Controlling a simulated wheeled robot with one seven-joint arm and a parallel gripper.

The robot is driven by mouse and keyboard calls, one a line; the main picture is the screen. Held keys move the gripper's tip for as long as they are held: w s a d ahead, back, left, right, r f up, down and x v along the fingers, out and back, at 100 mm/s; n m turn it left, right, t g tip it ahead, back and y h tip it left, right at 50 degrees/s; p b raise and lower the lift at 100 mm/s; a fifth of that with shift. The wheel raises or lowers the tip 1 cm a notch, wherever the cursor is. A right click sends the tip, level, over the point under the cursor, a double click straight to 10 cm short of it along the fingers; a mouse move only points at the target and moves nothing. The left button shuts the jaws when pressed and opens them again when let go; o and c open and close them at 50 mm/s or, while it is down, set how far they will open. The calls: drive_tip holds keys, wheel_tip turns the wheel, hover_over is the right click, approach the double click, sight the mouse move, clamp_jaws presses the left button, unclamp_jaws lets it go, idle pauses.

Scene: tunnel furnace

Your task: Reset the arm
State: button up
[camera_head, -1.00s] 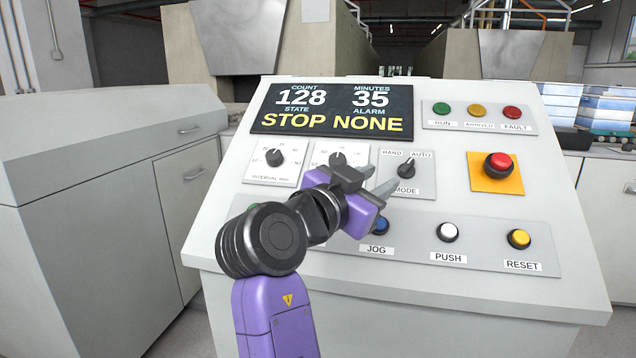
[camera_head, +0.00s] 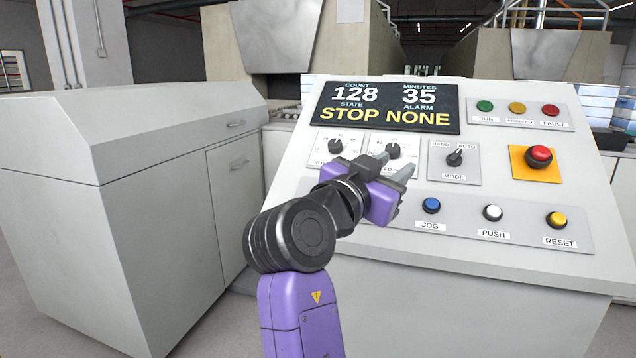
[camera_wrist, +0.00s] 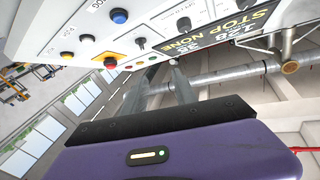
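My purple gripper (camera_head: 400,161) is at the end of my arm, in front of the sloped control panel. Its two grey fingers stand apart with nothing between them, and they also show spread in the wrist view (camera_wrist: 163,68). In the head view the fingers overlap the lower edge of the second dial plate (camera_head: 393,150), left of the MODE switch (camera_head: 454,157). In the wrist view a gap shows between the fingers and the panel buttons. My arm is bent, with the forearm rising from the bottom of the picture.
The control panel (camera_head: 500,262) carries a display (camera_head: 388,106) reading STOP and NONE. Blue JOG (camera_head: 431,205), white PUSH (camera_head: 493,212) and yellow RESET (camera_head: 556,219) buttons and a red stop button (camera_head: 540,155) stand out from it. A grey cabinet (camera_head: 130,190) stands left. Floor shows between them.

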drive_tip(key=a+f+n+t+y, duration=0.4)
drive_tip(key=a+n+t+y, duration=0.2)
drive_tip(key=n+y, duration=0.15)
drive_tip(key=s+d+f+n+y, duration=0.1)
drive_tip(key=s+f+n+y, duration=0.6)
drive_tip(key=s+f, duration=0.7)
drive_tip(key=s+d+f+m+g+h, duration=0.15)
drive_tip(key=s+d+f, duration=0.35)
drive_tip(key=s, duration=0.7)
drive_tip(key=s+d+f+m+g, duration=0.1)
drive_tip(key=s+d+f+g, duration=0.25)
drive_tip(key=s+f, duration=0.6)
drive_tip(key=s+d+f+m+g+h, duration=0.15)
drive_tip(key=s+d+f, duration=0.3)
drive_tip(key=s, duration=1.05)
wheel_tip(320, 180, up, 23)
drive_tip(key=p, duration=2.2)
drive_tip(key=shift+w, duration=0.2)
